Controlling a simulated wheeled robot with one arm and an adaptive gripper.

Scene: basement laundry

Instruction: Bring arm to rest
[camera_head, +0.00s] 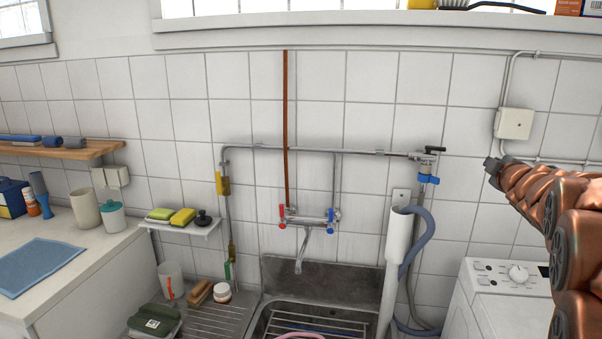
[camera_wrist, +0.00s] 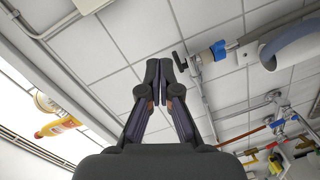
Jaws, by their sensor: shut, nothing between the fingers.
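My gripper (camera_wrist: 159,72) shows in the wrist view with its two dark fingers together and nothing between them. In the head view my copper-coloured arm comes in from the right edge, and the dark gripper (camera_head: 491,168) at its end points left, in front of the tiled wall. It is apart from the things around it. The finger detail is too small to tell in the head view.
A white washing machine (camera_head: 493,305) stands below my arm. A junction box (camera_head: 513,124) and a pipe valve (camera_head: 429,166) are on the wall near the gripper. The sink (camera_head: 330,283) is centre; a counter (camera_head: 84,262) is left.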

